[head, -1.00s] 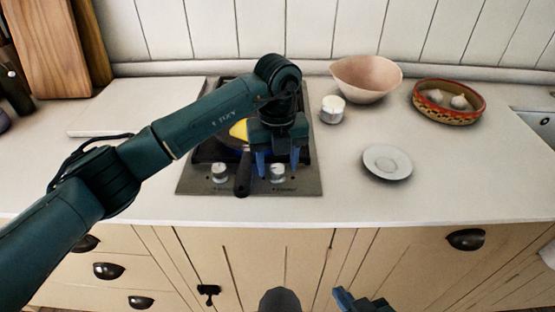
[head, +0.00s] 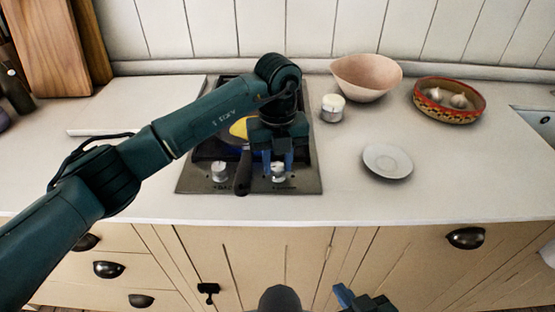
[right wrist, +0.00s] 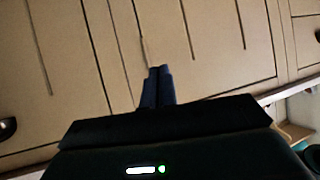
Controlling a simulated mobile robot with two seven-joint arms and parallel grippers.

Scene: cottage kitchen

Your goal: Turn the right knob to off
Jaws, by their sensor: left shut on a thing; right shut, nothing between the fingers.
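The right knob (head: 278,171) is a pale metal knob on the front strip of the dark cooktop (head: 302,187). My left gripper (head: 278,168) comes down over it from above, its blue fingers shut on the knob's sides. The knob's exact pointing direction is too small to tell. The left knob (head: 219,171) stands apart to the left. My right gripper (head: 345,296) is low at the bottom edge, in front of the cupboards. In the right wrist view its blue fingers (right wrist: 158,86) are together with nothing between them.
A pan with a dark handle (head: 242,175) and yellow contents (head: 240,129) sits on the cooktop, its handle between the knobs. A white jar (head: 332,108), pink bowl (head: 366,77), patterned bowl with garlic (head: 448,112) and saucer (head: 388,161) stand to the right. The counter's right front is clear.

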